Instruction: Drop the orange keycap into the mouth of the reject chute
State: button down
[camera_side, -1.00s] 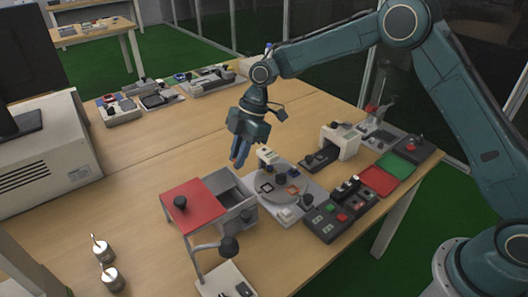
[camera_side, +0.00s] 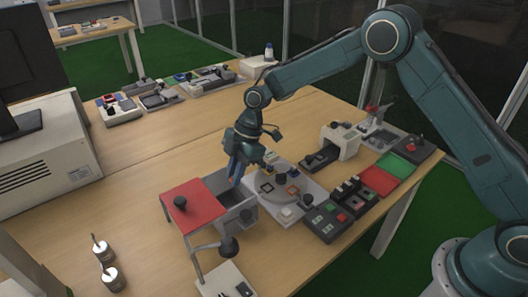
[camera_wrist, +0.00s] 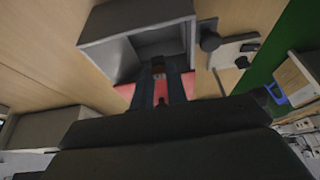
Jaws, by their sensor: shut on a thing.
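My gripper (camera_side: 235,181) points down over the grey open-topped box (camera_side: 249,214), which looks like the reject chute with its mouth upward. Its fingertips are at or just above the opening; the exact height is hard to tell. In the wrist view, my gripper (camera_wrist: 159,72) is shut on a small brownish-orange thing, the orange keycap (camera_wrist: 158,68), mostly hidden between the fingers. The keycap cannot be made out in the side view. The box (camera_wrist: 110,22) lies just beyond the fingertips in the wrist view, its dark inside facing me.
A red panel with a black knob (camera_side: 193,205) adjoins the box on the left.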

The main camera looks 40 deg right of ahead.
jog(key=shift+f, duration=1.05)
jog(key=c, duration=1.3)
grip_release()
jog(key=shift+r, duration=0.15)
jog(key=v, duration=1.3)
jog(key=shift+d+r, duration=0.2)
jog(key=shift+r, duration=0.05)
